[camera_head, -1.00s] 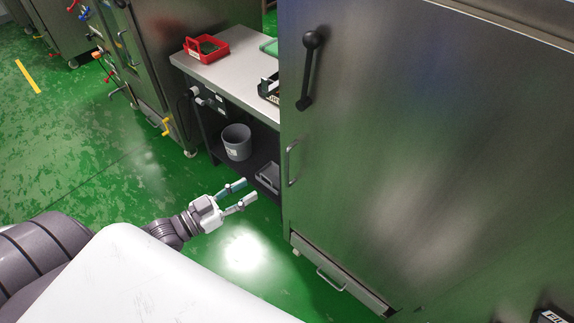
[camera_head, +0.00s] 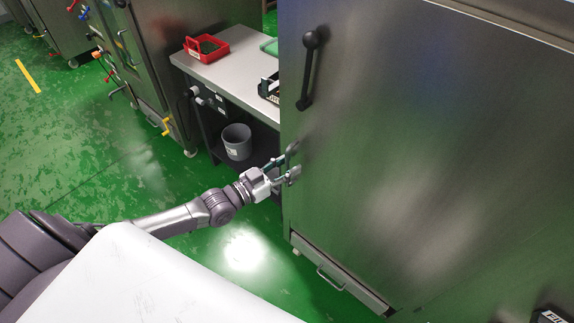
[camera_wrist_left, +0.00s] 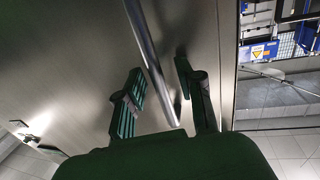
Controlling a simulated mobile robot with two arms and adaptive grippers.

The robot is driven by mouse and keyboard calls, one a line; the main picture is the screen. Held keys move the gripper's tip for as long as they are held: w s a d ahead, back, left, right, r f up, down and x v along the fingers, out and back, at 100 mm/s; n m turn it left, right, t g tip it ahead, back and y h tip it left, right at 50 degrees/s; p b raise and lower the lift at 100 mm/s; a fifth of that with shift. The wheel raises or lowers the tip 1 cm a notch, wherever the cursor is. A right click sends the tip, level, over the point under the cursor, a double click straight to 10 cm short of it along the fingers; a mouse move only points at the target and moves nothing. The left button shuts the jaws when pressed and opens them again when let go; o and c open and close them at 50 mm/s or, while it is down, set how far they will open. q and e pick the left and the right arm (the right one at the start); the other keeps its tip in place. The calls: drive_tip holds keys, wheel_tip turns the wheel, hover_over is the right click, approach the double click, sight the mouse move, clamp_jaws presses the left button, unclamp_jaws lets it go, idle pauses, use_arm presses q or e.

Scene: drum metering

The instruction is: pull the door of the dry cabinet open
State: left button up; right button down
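The dry cabinet's door (camera_head: 420,150) is a large flat steel panel filling the right half of the head view, and it looks closed. A small upright metal bar handle (camera_head: 294,148) sits near its left edge; the bar also shows in the left wrist view (camera_wrist_left: 147,50). My left gripper (camera_head: 286,168) is at this handle, partly overlapping it. In the left wrist view its two fingers (camera_wrist_left: 162,92) are apart, with the bar running between them and a gap on each side. My right gripper is in neither view.
A black lever (camera_head: 307,75) sits higher on the door. A drawer front with a handle (camera_head: 330,280) is below. Left of the cabinet stands a bench (camera_head: 225,75) with a red tray (camera_head: 207,48) on top and a grey bucket (camera_head: 236,142) underneath. The green floor (camera_head: 120,165) is clear.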

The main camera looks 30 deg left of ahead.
use_arm(q)
clamp_jaws()
idle(0.4)
